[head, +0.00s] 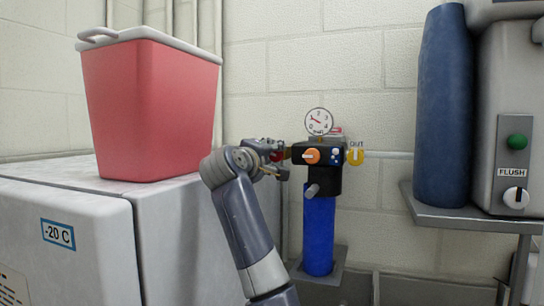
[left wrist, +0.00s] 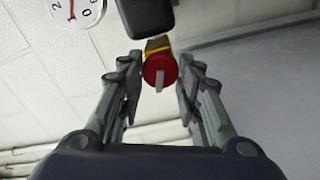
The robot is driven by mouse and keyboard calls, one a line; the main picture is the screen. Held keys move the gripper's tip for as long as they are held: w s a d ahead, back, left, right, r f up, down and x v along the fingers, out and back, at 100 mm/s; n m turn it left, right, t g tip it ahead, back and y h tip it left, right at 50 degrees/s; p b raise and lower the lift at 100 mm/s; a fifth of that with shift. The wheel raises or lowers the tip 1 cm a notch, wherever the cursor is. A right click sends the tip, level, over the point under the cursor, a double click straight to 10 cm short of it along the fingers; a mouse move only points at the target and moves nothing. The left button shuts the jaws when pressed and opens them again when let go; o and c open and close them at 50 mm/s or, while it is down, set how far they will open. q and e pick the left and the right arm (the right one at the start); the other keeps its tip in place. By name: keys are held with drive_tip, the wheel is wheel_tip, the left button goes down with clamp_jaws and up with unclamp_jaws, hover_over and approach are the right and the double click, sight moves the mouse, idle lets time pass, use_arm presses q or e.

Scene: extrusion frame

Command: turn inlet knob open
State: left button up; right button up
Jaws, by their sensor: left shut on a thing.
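The red inlet knob (head: 277,156) is on the left side of the black filter block (head: 327,153), mostly hidden by my left gripper (head: 270,155). In the left wrist view the knob (left wrist: 160,70) shows its round red face with a white mark pointing down in the picture. It sits on a brass fitting (left wrist: 158,45). The fingers of my left gripper (left wrist: 160,76) are on both sides of the knob and shut on it. My right gripper is in neither view.
A pressure gauge (head: 318,121) and an orange knob (head: 311,156) are on the block; a blue bowl (head: 319,235) hangs below. A red cooler (head: 150,110) stands on the freezer (head: 70,240). A blue cylinder (head: 443,110) stands on a shelf.

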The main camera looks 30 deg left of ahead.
use_arm(q)
drive_tip(key=shift+n, duration=1.9)
drive_tip(key=o, duration=1)
drive_tip(key=shift+a, duration=0.15)
drive_tip(key=v, duration=1.2)
